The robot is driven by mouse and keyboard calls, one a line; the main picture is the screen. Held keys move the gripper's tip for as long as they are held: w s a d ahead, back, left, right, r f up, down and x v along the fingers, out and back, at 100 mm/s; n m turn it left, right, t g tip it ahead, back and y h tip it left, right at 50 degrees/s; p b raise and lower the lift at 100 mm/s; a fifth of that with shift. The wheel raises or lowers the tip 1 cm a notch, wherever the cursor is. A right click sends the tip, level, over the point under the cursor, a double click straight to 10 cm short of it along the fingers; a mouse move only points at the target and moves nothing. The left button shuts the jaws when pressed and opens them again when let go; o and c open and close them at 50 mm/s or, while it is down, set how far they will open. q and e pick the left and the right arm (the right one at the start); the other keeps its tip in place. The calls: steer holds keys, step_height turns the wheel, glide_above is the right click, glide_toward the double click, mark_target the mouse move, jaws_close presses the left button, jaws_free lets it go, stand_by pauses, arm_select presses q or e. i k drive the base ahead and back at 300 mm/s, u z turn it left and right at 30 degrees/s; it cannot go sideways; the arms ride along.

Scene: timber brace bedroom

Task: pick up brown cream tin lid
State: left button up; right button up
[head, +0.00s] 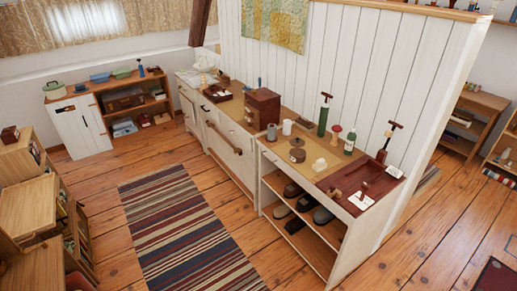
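A small round brown tin (297,155) stands on the near part of the long white cabinet's top. A smaller dark round piece (297,142) shows at its upper edge. It may be the lid, but it is too small to tell whether it is a separate part or rests on the tin. Neither of my grippers is in view.
Near the tin are a cream block (319,164), a grey cup (271,132), green bottles (323,119) and a dark red tray (368,188). A striped rug (190,235) lies on open floor left of the cabinet.

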mark_target(298, 142)
steer(key=u, duration=0.2)
steer(key=i, duration=2.9)
steer(key=z, duration=1.55)
